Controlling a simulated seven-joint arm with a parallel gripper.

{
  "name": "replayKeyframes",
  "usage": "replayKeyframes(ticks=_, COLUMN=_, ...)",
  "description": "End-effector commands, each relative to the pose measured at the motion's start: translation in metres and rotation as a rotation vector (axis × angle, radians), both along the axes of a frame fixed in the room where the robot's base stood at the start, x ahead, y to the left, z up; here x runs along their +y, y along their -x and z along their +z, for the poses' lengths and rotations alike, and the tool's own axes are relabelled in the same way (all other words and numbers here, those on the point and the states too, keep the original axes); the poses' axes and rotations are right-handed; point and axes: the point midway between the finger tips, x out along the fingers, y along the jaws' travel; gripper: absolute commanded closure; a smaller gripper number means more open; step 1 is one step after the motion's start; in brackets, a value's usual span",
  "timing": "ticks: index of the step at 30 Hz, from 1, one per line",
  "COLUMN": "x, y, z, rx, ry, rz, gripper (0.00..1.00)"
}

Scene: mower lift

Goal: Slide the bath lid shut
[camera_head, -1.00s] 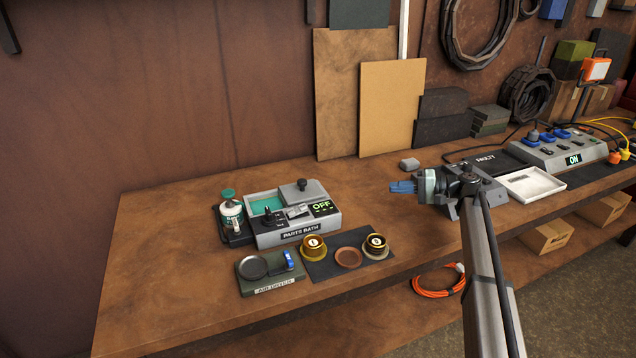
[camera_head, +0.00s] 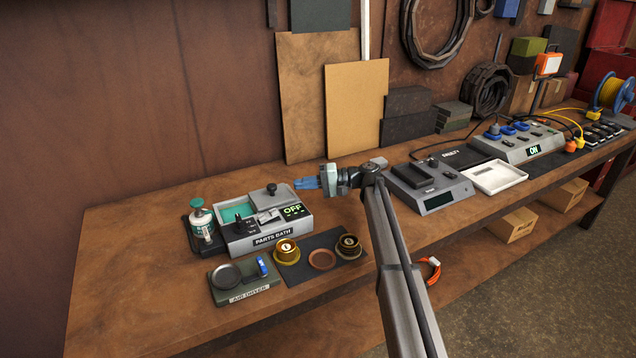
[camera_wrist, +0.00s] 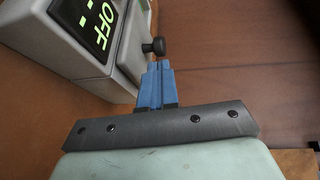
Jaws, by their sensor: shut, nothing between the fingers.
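The parts bath (camera_head: 268,236) is a grey box on the bench with a green "OFF" display (camera_head: 293,210). Its grey lid (camera_head: 278,200) has a dark knob (camera_head: 271,188) and covers the right part of the tank. The teal bath opening (camera_head: 238,212) shows on the left. My gripper (camera_head: 297,184), with blue fingers, is shut and empty, just right of the lid and pointing left. In the wrist view the fingers (camera_wrist: 157,84) point toward the lid's black knob (camera_wrist: 153,47), with the display housing (camera_wrist: 92,30) to the left. I cannot tell whether the fingertips touch the lid.
A spray bottle (camera_head: 201,222) stands left of the bath. The air dryer (camera_head: 242,281) and a dark mat (camera_head: 322,257) with two gold-coloured cups lie in front. A grey device with a screen (camera_head: 432,189) stands right of my arm. Boards lean on the wall behind.

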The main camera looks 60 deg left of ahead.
Motion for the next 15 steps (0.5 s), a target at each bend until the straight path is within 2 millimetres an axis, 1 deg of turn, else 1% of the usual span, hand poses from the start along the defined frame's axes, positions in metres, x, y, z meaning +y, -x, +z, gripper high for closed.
replayKeyframes(ticks=1, x=0.004, y=0.008, z=-0.001, rx=0.000, ry=0.000, rz=0.001, gripper=1.00)
replayKeyframes(ticks=3, x=0.009, y=0.018, z=-0.003, rx=0.000, ry=0.000, rz=0.001, gripper=1.00)
replayKeyframes(ticks=6, x=0.014, y=0.028, z=-0.004, rx=0.000, ry=0.000, rz=0.001, gripper=1.00)
replayKeyframes(ticks=10, x=0.020, y=0.039, z=-0.006, rx=0.000, ry=0.000, rz=0.000, gripper=1.00)
replayKeyframes(ticks=15, x=0.023, y=0.044, z=-0.007, rx=0.000, ry=0.000, rz=-0.001, gripper=1.00)
